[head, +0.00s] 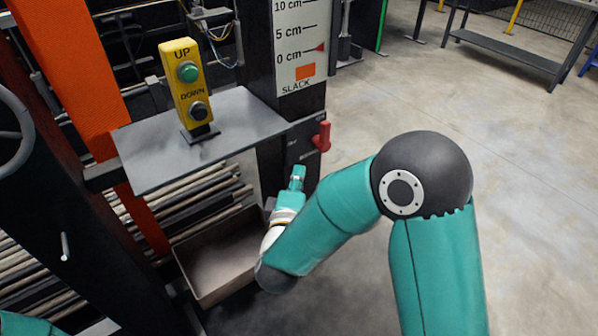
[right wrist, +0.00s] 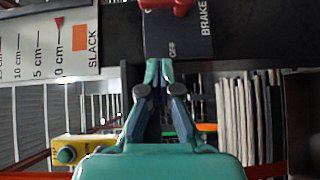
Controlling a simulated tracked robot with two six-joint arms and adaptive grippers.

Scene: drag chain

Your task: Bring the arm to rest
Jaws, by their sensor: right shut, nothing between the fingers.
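My right gripper (head: 298,172) is near the dark post, a little below and to the left of the red brake lever (head: 321,136). In the right wrist view the right gripper (right wrist: 159,70) has its fingertips together with nothing between them. They point at the dark brake panel (right wrist: 178,45), just below the red lever (right wrist: 181,6); I cannot tell whether they touch it. My right arm reaches in from the lower right of the head view. My left gripper is not in view.
A yellow UP/DOWN button box (head: 187,85) stands on a grey shelf (head: 215,140). A slack scale (head: 300,40) is on the post above the lever. An open bin (head: 222,255) sits below the shelf. The concrete floor (head: 530,190) at right is clear.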

